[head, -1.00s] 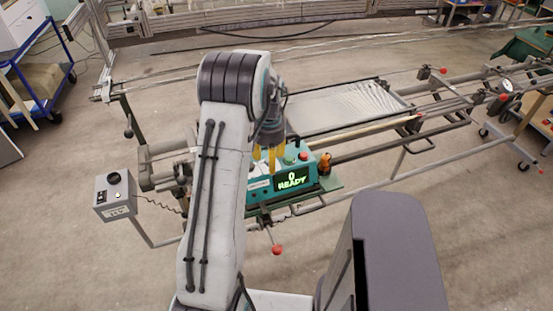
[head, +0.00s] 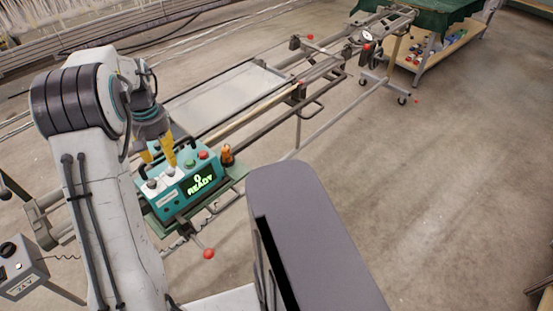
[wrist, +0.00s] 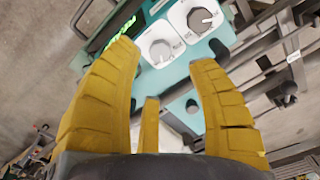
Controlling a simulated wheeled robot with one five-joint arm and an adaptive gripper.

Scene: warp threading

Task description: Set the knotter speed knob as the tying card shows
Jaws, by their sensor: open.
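The knotter (head: 185,190) is a teal box with a black handle and a lit green display (head: 199,184) reading "0 READY". Two grey knobs on white dials, one (wrist: 160,51) nearer the fingers and one (wrist: 200,20) beyond it, show in the wrist view. Their small lettering is unreadable, so I cannot tell which sets speed. My gripper (head: 157,155) has yellow fingers and hangs just above the knotter's dial end. In the wrist view my gripper (wrist: 165,58) is open and empty, apart from both knobs. I cannot make out the tying card.
Green (head: 190,164) and red (head: 203,155) buttons and an amber bottle (head: 227,155) sit near the dials. A grey control box (head: 20,270) with a black knob stands at lower left. Frame rails run to the back right. The floor at right is clear.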

